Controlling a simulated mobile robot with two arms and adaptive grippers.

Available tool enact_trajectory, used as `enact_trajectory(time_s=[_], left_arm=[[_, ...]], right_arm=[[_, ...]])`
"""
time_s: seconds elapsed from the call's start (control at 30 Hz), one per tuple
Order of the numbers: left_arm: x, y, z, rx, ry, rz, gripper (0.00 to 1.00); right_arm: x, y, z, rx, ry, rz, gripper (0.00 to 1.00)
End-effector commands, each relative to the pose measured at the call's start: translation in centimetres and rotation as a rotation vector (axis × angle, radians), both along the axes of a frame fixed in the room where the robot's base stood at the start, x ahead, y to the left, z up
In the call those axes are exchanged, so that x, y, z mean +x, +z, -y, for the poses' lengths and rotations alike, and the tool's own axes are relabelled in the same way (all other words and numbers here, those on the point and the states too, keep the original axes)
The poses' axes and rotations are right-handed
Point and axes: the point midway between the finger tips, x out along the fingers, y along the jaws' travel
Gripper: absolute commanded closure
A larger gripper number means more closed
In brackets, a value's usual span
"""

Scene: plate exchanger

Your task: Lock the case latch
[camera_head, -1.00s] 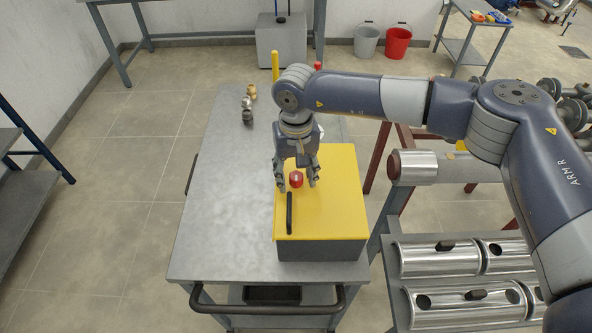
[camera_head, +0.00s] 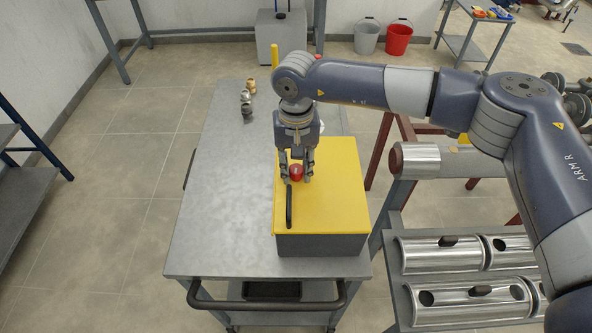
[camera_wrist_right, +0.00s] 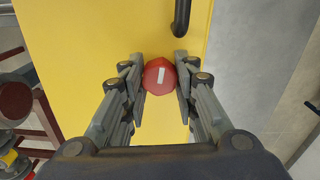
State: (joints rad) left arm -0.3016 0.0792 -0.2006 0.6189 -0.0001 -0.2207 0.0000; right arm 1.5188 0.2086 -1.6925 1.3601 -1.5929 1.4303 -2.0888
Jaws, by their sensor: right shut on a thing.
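The case (camera_head: 335,215) has a yellow lid and a dark grey body and stands shut on the grey cart. Its latch is a round red knob (camera_head: 296,172) on the lid, beside a black handle (camera_head: 289,207). In the right wrist view the red knob (camera_wrist_right: 160,78) sits between my fingers and carries a white bar mark that runs nearly upright in the picture. My right gripper (camera_head: 298,176) points down from above and is shut on the knob, with a finger on each side. My left gripper is not in view.
The grey cart top (camera_head: 222,200) is clear left of the case. Several small metal fittings (camera_head: 247,104) stand at its back. A rack with metal cylinders (camera_head: 440,255) stands to the right. Red and grey buckets (camera_head: 398,40) are on the floor behind.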

Motion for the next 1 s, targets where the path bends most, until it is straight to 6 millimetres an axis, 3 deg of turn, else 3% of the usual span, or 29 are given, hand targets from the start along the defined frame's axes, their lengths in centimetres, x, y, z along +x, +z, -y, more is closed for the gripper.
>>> enact_trajectory(time_s=[0.03, 0.4, 1.0], left_arm=[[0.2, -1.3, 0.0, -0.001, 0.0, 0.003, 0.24], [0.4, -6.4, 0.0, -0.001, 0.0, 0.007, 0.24], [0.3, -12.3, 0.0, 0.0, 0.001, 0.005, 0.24]], right_arm=[[0.0, -0.6, 0.0, 0.001, -0.033, 0.001, 0.97], [0.1, -0.6, 0.1, 0.002, -0.368, 0.002, 0.97], [0.0, -0.4, 0.2, 0.002, -0.937, 0.001, 0.97]])
